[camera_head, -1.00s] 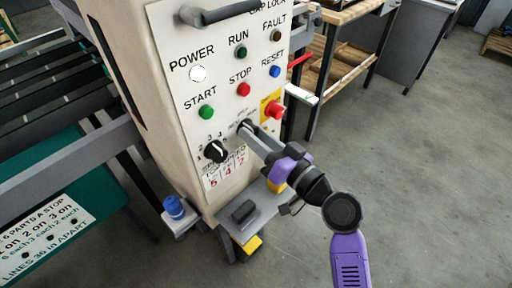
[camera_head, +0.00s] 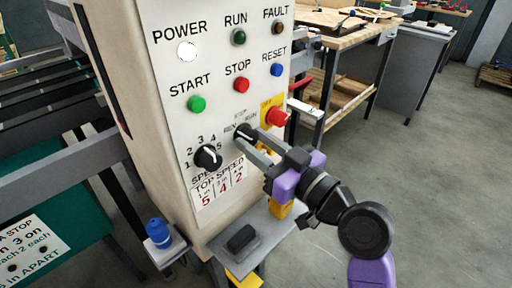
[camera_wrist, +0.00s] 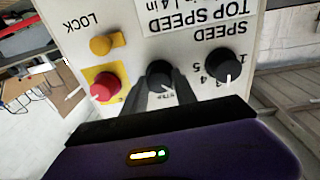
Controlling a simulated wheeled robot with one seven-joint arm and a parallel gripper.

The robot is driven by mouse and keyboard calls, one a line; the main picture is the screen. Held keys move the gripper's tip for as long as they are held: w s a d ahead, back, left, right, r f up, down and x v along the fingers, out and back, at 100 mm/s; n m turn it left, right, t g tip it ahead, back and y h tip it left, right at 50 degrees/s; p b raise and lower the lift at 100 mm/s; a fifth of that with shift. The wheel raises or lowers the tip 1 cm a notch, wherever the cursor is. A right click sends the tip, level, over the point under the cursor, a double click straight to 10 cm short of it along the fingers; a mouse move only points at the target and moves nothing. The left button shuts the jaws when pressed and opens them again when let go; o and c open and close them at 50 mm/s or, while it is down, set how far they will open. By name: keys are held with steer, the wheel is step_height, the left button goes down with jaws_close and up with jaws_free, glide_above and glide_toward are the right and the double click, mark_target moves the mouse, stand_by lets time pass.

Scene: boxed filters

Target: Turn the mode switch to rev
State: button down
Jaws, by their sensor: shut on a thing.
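The mode switch (camera_head: 243,131) is a black knob on the white panel, between the speed knob (camera_head: 208,157) and the red button on yellow. In the wrist view the two fingers (camera_wrist: 154,98) are shut on the mode switch (camera_wrist: 160,75), one on each side.
The red button (camera_head: 277,117) sits close on the right of the mode switch. Below the panel a grey shelf (camera_head: 262,232) holds a black object. A blue object (camera_head: 158,232) stands on a small ledge at left. Open floor lies to the right.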

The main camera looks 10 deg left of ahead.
stand_by(0.3)
steer(key=c, duration=1)
jaws_free()
steer(key=v, duration=0.8)
steer(key=shift+b, duration=0.35)
